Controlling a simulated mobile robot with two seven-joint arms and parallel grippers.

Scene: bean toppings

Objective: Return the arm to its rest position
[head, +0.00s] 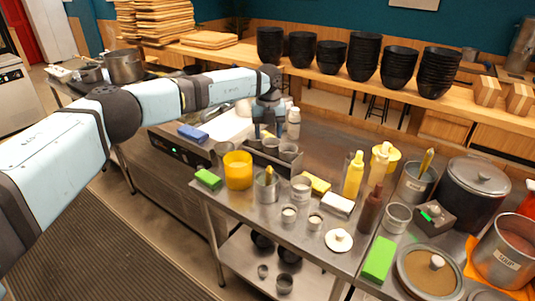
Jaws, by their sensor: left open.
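My left arm reaches in from the left across the head view. Its gripper (266,132) points down above the back of the steel table (335,150), over a small rack of metal cups (288,151). The jaws are open, and I see nothing held between them. Whether the fingertips touch the rack or the cups is hard to tell at this size. My right gripper is not in view.
A yellow cup (238,170), a metal pot with a utensil (267,187), sauce bottles (353,175) and a green block (379,259) crowd the table. A large lidded pot (470,195) stands right. Stacked black bowls (363,57) line the back counter. The floor at lower left is clear.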

